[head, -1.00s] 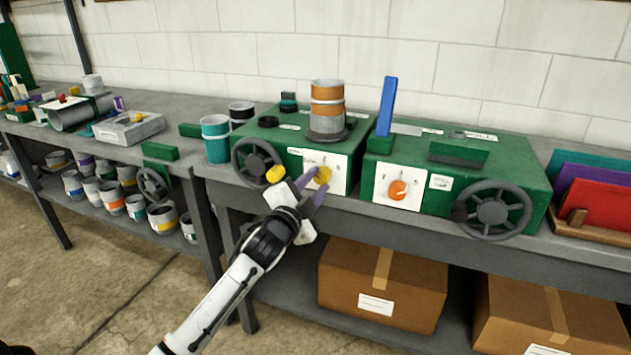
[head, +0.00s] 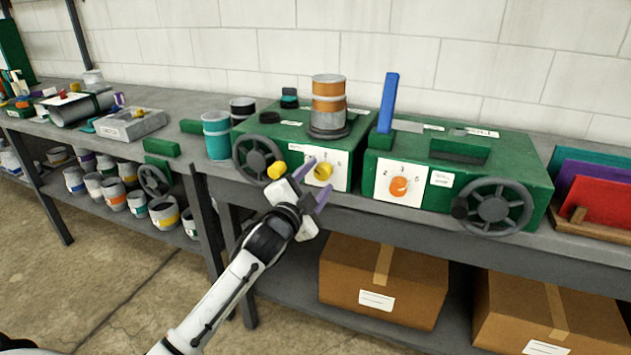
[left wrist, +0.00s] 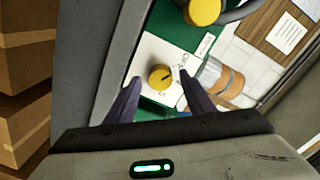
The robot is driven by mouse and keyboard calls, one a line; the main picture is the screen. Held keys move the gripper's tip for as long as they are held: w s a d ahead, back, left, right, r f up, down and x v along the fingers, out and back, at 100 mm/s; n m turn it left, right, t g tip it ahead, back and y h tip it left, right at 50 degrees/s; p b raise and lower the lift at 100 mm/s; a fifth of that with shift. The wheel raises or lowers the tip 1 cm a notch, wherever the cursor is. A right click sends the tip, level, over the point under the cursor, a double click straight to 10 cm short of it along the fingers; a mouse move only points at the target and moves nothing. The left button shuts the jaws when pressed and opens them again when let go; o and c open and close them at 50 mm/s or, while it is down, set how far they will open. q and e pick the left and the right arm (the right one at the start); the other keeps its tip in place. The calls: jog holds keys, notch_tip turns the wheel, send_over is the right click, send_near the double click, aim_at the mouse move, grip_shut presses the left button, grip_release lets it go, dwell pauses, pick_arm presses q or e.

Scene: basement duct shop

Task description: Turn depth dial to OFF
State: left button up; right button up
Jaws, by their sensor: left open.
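A yellow dial (head: 323,172) sits on a white numbered plate (head: 340,168) on the front of the left green machine. It also shows in the left wrist view (left wrist: 160,78), with a dark pointer line on its face. An orange dial (head: 399,187) sits on a similar plate on the right green machine. I cannot read which dial is marked depth, nor find OFF. My left gripper (head: 321,176) is open and empty in front of the yellow dial. In the left wrist view its fingers (left wrist: 158,80) stand on either side of that dial, apparently apart from it. My right gripper is not in view.
A yellow knob (head: 277,171) and a dark handwheel (head: 258,159) are close left of my left gripper. Another handwheel (head: 494,209) is on the right machine. An orange-banded cylinder (head: 328,103) stands on the left machine. Cardboard boxes (head: 383,282) are on the shelf below.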

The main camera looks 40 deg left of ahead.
pick_arm(q)
jog(key=v, duration=1)
jog(key=shift+s, duration=0.15)
jog(key=s+d+f+n+g+h, duration=0.1)
jog(key=s+d+f+g+h, duration=0.1)
jog(key=s+d+f, duration=0.5)
jog(key=s+d+f+n+g+h, duration=0.1)
jog(key=s+d+f+n+g, duration=0.15)
jog(key=f, duration=0.85)
jog(key=s+d+f+n+g+h, duration=0.1)
jog(key=s+d+f+g+h, duration=0.1)
jog(key=s+d+f, duration=0.5)
jog(key=s+d+f+n+g+h, duration=0.1)
jog(key=s+d+f, duration=0.3)
jog(key=s+f, duration=0.4)
jog(key=shift+d+f+n+g, duration=0.2)
jog(key=shift+d+n+g, duration=0.2)
jog(key=shift+n+g, duration=0.2)
